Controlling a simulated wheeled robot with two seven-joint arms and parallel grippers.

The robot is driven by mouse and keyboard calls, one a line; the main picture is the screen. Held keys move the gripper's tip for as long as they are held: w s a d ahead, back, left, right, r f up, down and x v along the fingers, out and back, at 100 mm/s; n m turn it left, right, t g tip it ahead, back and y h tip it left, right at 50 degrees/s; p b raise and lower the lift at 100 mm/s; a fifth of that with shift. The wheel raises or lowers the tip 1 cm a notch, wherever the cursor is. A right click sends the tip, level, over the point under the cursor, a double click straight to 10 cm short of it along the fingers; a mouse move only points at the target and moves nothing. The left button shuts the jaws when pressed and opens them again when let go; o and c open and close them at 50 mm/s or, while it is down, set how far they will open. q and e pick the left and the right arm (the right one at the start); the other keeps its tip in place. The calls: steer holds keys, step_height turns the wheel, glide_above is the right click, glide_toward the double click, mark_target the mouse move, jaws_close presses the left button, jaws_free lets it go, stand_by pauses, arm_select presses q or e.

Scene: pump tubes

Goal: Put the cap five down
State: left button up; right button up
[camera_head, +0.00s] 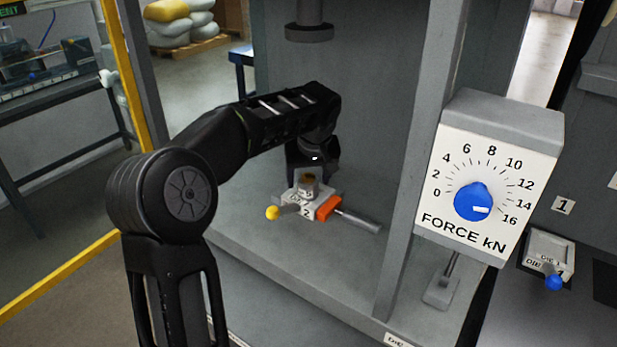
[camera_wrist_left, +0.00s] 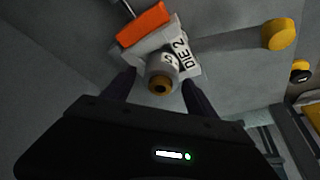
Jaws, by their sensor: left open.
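The cap five (camera_head: 308,186) is a small grey metal cylinder with a brownish-yellow top. It sits on the white die block marked 2 (camera_head: 299,213) in the press. In the left wrist view the cap (camera_wrist_left: 161,84) lies between the two dark fingers, and a partly visible mark on it looks like a 5. The block shows there as DIE 2 (camera_wrist_left: 178,54). My left gripper (camera_head: 312,168) reaches down right behind and over the cap. It also shows in the left wrist view (camera_wrist_left: 160,88), open around the cap. Finger contact cannot be told. My right gripper is out of view.
The die has a yellow-knobbed handle (camera_head: 272,213) and an orange piece (camera_head: 328,208) with a grey rod. A press ram (camera_head: 309,30) hangs above. A force dial (camera_head: 473,201) stands right on a post. DIE 1 (camera_head: 549,254) lies at far right.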

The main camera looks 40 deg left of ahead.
arm_select(q)
steer(key=shift+r, duration=0.3)
steer(key=v, duration=1.1)
steer(key=shift+r+p, duration=0.35)
steer(key=shift+s, duration=0.15)
